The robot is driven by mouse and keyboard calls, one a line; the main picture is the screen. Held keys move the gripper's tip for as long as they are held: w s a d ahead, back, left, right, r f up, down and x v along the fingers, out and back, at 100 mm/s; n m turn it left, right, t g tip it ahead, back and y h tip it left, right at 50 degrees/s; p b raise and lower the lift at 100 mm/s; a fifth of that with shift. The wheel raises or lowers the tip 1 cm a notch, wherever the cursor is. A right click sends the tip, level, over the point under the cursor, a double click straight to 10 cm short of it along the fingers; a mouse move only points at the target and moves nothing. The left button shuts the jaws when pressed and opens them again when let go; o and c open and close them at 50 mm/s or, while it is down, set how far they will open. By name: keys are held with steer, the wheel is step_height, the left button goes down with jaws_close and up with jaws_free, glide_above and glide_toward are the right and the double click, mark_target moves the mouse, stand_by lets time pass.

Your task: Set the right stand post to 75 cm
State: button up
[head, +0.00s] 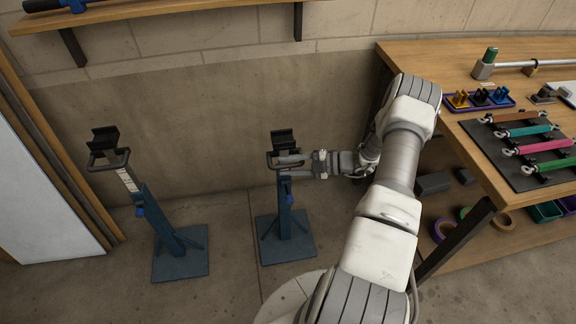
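The right stand (286,220) is a blue post upright on a square base plate on the floor. A black cradle (283,140) tops it, with a looped handle just below. A small blue knob shows on the right side of the post. My gripper (294,161) reaches in from the right at the height of the handle, at or against it. Its fingertips are small and overlap the handle, so whether they are closed on it cannot be told. No height scale can be read on this post; the arm hides part of its upper section.
The left stand (165,225) has its own cradle and handle, and a pale scale strip on its inner post. A wooden workbench (425,62) with tools and colored tubes is at right. A wall shelf (150,12) runs above. Floor between the stands is clear.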

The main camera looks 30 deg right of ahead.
jaws_close()
stand_by(1.2)
